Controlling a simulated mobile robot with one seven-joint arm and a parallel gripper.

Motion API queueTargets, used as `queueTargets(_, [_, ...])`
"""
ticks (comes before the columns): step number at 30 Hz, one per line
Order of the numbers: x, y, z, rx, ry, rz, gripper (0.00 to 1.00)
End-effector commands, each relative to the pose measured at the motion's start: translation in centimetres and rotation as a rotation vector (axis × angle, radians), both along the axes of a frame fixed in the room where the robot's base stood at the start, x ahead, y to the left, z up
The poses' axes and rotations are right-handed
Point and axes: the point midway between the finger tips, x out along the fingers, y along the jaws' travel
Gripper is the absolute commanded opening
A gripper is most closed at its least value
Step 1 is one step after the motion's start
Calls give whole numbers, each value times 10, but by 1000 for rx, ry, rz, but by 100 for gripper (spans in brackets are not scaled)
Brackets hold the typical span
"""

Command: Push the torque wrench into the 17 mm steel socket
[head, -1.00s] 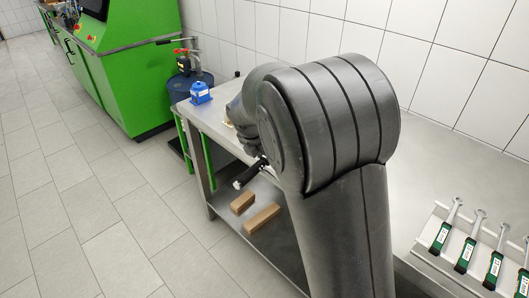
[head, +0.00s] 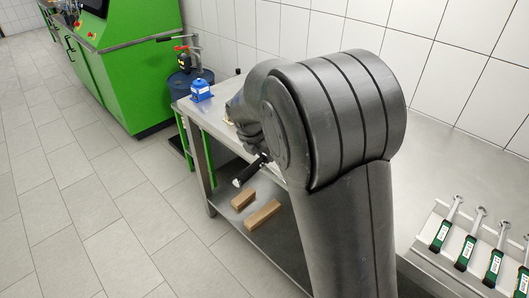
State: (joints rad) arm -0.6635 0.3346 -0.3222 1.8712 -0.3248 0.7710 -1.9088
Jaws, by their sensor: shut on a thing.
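My arm fills the middle of the head view and hides most of my gripper (head: 264,156); its fingertips do not show clearly. A short black bar with a pale end, which looks like the handle of the torque wrench (head: 248,172), sticks out down-left from behind my arm, over the table's front edge. My gripper is shut on it. The wrench's head and the 17 mm steel socket are hidden behind my arm, so I cannot tell whether they touch.
A steel table (head: 212,126) runs along the tiled wall. A blue device (head: 201,91) stands at its far end. Two brown blocks (head: 263,215) lie on the lower shelf. Several green-handled tools (head: 467,252) lie in a rack at right. A green machine stands at upper left.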

Motion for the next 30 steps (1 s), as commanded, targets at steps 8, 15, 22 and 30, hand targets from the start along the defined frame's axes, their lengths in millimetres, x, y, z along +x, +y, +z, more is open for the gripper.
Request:
queueTargets(8, [1, 0, 1, 0, -2, 2, 0])
queueTargets(15, [1, 0, 0, 0, -3, 1, 0])
queueTargets(22, [1, 0, -4, 0, -1, 0, 0])
queueTargets(30, [1, 0, -9, 0, -2, -1, 0])
